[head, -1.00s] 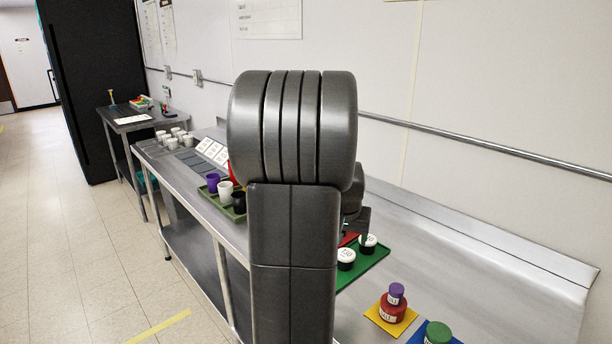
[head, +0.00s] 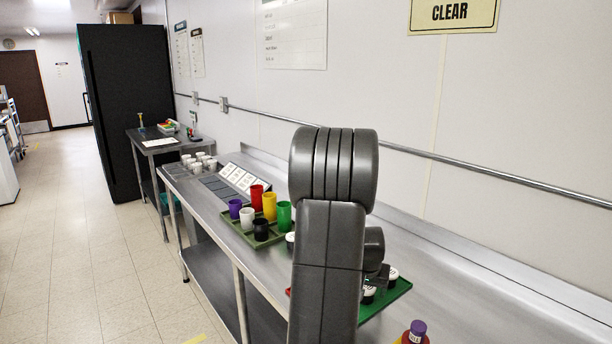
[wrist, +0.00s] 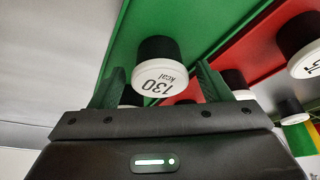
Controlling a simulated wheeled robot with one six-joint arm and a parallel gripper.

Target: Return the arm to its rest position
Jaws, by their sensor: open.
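My arm rises in the middle of the head view, and its links hide part of the counter. My gripper (head: 380,276) is partly hidden behind the arm, low over the green tray (head: 399,291). In the wrist view the gripper's two fingers (wrist: 160,82) stand apart, open. Another white-lidded jar (head: 392,274) stands on the green tray.
An olive tray (head: 232,222) holds several coloured cups, including a red cup (head: 257,195). White cups (head: 200,162) stand at the counter's far end near tilted cards (head: 236,177). A jar with a purple lid (head: 418,328) is at the bottom edge. The counter's right part (head: 480,300) looks bare.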

